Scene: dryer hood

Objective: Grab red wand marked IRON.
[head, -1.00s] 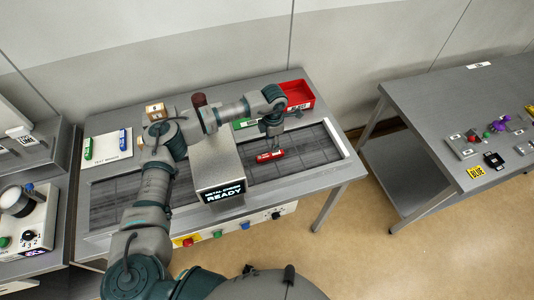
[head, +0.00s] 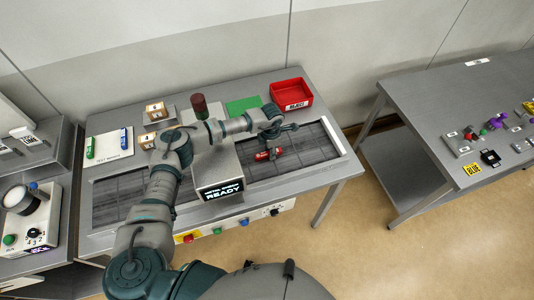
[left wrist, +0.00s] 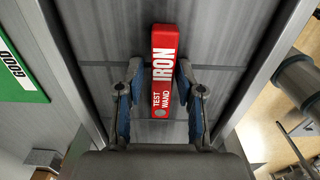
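The red wand (head: 263,156) lies on the dark belt to the right of the metal checker housing. In the left wrist view the red wand (left wrist: 163,65) shows white letters IRON and TEST WAND. My left gripper (head: 284,139) is over the belt at the wand. Its two fingers (left wrist: 160,92) are spread, one on each side of the wand's lower part. A gap shows on the left side, and the right finger is close to the wand. Whether it touches is unclear. My right gripper is not in view.
The housing with the READY display (head: 222,190) stands left of the wand. A red reject bin (head: 292,95) and a green pad (head: 243,105) are behind the belt. A white holder (head: 108,158) with green and blue wands is at left.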

